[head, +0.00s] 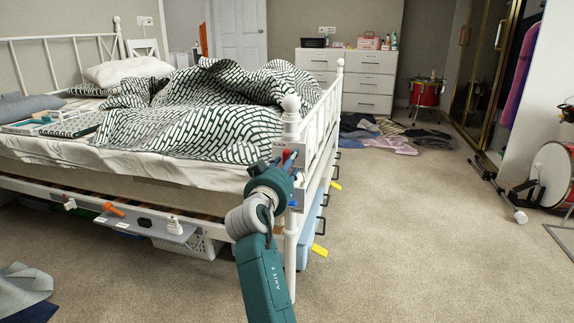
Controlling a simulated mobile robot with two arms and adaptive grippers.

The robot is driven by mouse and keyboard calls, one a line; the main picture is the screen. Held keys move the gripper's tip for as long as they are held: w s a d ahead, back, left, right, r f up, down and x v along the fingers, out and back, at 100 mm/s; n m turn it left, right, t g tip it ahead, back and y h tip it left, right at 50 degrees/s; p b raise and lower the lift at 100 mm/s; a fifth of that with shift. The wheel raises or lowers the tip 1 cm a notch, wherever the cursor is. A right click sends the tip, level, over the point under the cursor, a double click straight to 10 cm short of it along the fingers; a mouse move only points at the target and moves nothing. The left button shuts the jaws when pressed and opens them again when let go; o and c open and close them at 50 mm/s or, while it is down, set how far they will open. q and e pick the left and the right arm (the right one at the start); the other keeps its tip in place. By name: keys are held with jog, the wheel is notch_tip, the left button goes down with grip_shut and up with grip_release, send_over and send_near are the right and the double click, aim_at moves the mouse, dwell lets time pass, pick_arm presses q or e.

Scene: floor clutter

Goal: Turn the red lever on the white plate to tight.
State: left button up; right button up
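A small white plate (300,184) is fixed at the bed's near corner post, with small labels too small to read. A red lever (289,159) shows at its upper part, largely covered by my gripper. I cannot read the lever's exact angle. One teal and grey arm of mine, which looks like the right, rises from the bottom middle. Its dark gripper (283,164) is at the lever. The wrist hides the fingertips, so I cannot tell whether they touch or grip the lever. My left gripper is not in view.
The white bed frame (292,130) stands close behind the arm. A rail panel (170,234) carries an orange handle (113,209). Yellow tabs (319,250) stick out at the bed's side.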

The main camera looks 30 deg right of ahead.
notch_tip(320, 180, up, 10)
dwell(0.6)
jog(key=shift+a, duration=0.1)
dwell(0.3)
